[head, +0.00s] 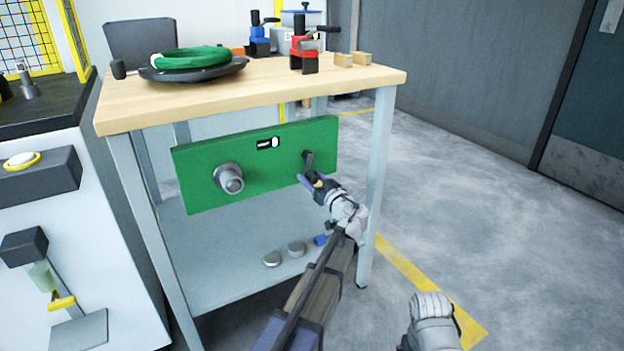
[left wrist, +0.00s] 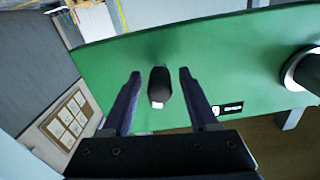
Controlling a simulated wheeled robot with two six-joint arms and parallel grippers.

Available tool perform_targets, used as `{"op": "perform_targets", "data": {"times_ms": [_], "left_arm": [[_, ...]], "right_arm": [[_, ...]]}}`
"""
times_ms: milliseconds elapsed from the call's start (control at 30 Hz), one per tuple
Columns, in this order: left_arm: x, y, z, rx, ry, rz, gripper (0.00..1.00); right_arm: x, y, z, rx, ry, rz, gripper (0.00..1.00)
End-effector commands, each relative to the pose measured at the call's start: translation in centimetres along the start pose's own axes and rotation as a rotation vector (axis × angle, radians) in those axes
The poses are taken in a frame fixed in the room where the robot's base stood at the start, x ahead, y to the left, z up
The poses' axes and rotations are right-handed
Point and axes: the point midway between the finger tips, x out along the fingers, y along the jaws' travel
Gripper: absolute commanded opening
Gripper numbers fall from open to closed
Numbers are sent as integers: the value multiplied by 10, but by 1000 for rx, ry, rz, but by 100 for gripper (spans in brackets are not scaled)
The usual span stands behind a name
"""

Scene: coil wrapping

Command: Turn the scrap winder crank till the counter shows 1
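The scrap winder is a green panel (head: 200,185) on the front of the wooden table, with a grey spool (head: 229,178) at its left. Its small counter (head: 269,143) appears to show 0. The dark crank (head: 308,159) sits on the panel's right side. My left gripper (head: 312,182) is at the crank. In the left wrist view my left gripper (left wrist: 160,73) is open, with the dark crank handle (left wrist: 159,84) between its fingers and gaps on both sides. My right gripper is out of view; only a pale part of my right arm shows at the lower right.
The wooden tabletop (head: 130,110) holds a green coil (head: 190,58) on a dark disc, a red-and-black clamp (head: 304,52), a blue one (head: 259,42) and small wooden blocks. Round grey pieces (head: 272,258) lie on the lower shelf. Floor to the right is clear.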

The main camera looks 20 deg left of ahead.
Motion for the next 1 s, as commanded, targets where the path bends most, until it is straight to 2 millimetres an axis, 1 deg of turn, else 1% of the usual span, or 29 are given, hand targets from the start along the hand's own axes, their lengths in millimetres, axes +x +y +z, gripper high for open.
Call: {"op": "perform_targets", "data": {"times_ms": [33,67,500,833,1000], "left_arm": [[0,0,0,0,0,0,53],[0,0,0,0,0,0,50],[0,0,0,0,0,0,0],[0,0,0,3,0,0,0],[0,-2,-1,41,-1,0,0]], "right_arm": [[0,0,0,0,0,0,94],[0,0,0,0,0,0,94],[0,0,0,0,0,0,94],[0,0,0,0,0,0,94],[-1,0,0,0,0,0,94]]}}
